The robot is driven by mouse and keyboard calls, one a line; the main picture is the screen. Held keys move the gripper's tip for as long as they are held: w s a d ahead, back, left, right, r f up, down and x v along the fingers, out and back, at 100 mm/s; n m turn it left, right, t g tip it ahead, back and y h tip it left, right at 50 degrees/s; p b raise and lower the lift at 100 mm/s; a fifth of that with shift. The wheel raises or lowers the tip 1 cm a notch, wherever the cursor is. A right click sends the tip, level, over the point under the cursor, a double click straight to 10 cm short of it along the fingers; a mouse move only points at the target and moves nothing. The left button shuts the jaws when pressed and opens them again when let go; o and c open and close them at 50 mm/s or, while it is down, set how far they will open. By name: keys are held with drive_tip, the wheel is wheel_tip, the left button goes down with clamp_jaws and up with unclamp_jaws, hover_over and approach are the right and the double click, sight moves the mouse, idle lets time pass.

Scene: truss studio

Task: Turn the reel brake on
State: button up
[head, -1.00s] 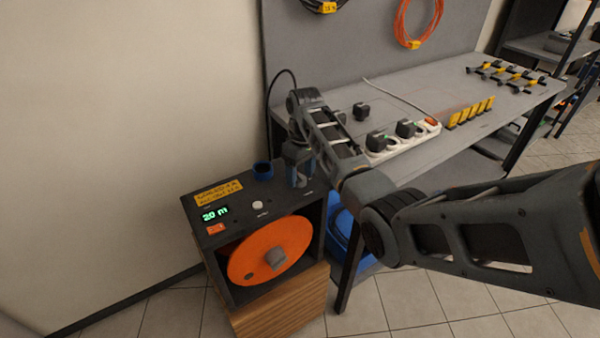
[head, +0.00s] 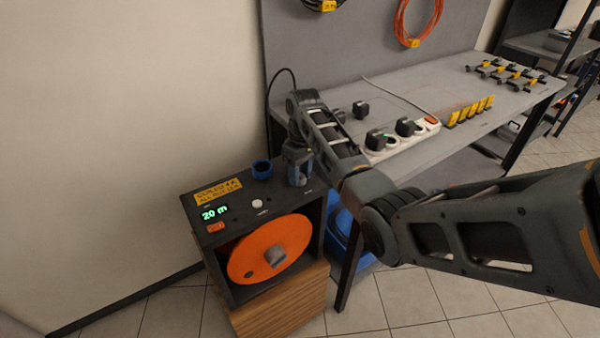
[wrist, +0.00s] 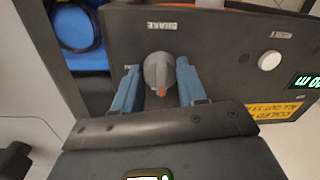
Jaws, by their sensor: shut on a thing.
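The reel brake knob (wrist: 159,73) is a grey round knob with a red-orange mark, below a "BRAKE" label in the wrist view. My gripper (wrist: 158,88) is shut on the knob, with one blue finger on each side of it. In the head view my gripper (head: 301,172) points down onto the back right of the reel cabinet's dark top (head: 240,215), and it hides the knob there. The orange reel (head: 268,250) sits in the cabinet's open front. The green display (head: 214,213) reads "20 m".
A white button (head: 257,203), an orange rocker switch (head: 215,227) and a blue ring (head: 262,170) are on the cabinet top. The workbench (head: 455,95) with a white power strip (head: 385,150) stands behind to the right. A wall is at left.

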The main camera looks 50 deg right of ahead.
drive_tip(key=shift+m, duration=0.5)
drive_tip(key=m, duration=0.3)
drive_tip(key=shift+a+m, duration=0.1)
drive_tip(key=shift+m, duration=0.3)
drive_tip(key=m, duration=0.4)
drive_tip(key=shift+m+t, duration=0.3)
drive_tip(key=m, duration=0.4)
drive_tip(key=shift+r+h, duration=0.1)
drive_tip(key=shift+h, duration=0.2)
drive_tip(key=shift+m, duration=2.2)
drive_tip(key=o, duration=1.1)
drive_tip(key=shift+c, duration=0.2)
